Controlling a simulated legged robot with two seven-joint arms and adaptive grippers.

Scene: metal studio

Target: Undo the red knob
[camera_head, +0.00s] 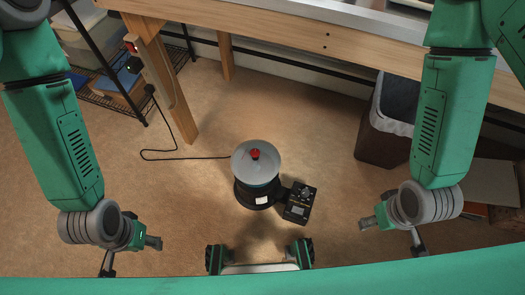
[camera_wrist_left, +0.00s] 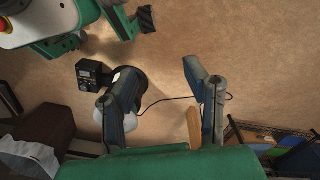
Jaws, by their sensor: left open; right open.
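My left gripper (camera_head: 132,253) is open and empty, well left of and nearer than the machine. My right gripper (camera_head: 393,234) is open and empty, to the machine's right. Neither touches it. In the left wrist view, between my left gripper's open fingers (camera_wrist_left: 160,75) there is only floor. The machine's control box (camera_wrist_left: 92,73) shows there, but a finger covers part of the machine and I cannot make out the knob.
A black control box (camera_head: 300,203) with a dial is attached at the machine's right. A cable (camera_head: 175,158) runs left to a switch box on the wooden table's leg (camera_head: 168,90). A lined bin (camera_head: 388,125) stands at the right. Floor around the machine is mostly clear.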

